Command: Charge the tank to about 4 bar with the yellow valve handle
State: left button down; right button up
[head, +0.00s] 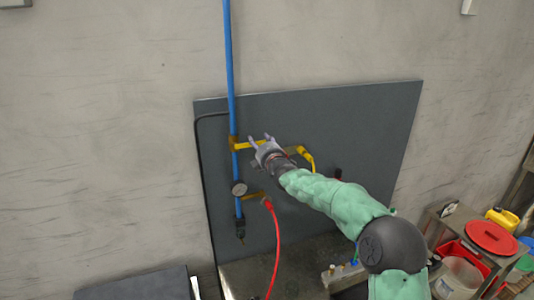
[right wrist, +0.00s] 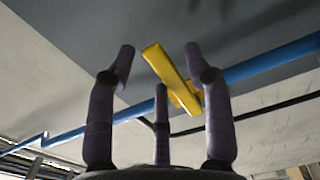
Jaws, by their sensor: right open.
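The yellow valve handle (right wrist: 172,77) lies between the fingers of my right gripper (right wrist: 160,65) in the right wrist view. The fingers are spread and I see no clear contact with the handle. In the head view the yellow handle (head: 240,145) sits on the blue pipe (head: 230,80), and my right gripper (head: 262,139) is at its right end. The round pressure gauge (head: 239,189) is lower on the same pipe; its needle is too small to read. My left gripper is not in view. I cannot make out the tank.
A dark grey panel (head: 350,115) stands behind the pipe. A red hose (head: 276,240) hangs below a brass fitting. A yellow curved hose (head: 309,157) is right of my gripper. At right, a cart holds a red lid (head: 490,237) and a yellow can (head: 502,218).

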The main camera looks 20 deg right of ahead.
jog(key=s, duration=1)
jog(key=shift+s+d, duration=0.2)
jog(key=shift+s, duration=0.2)
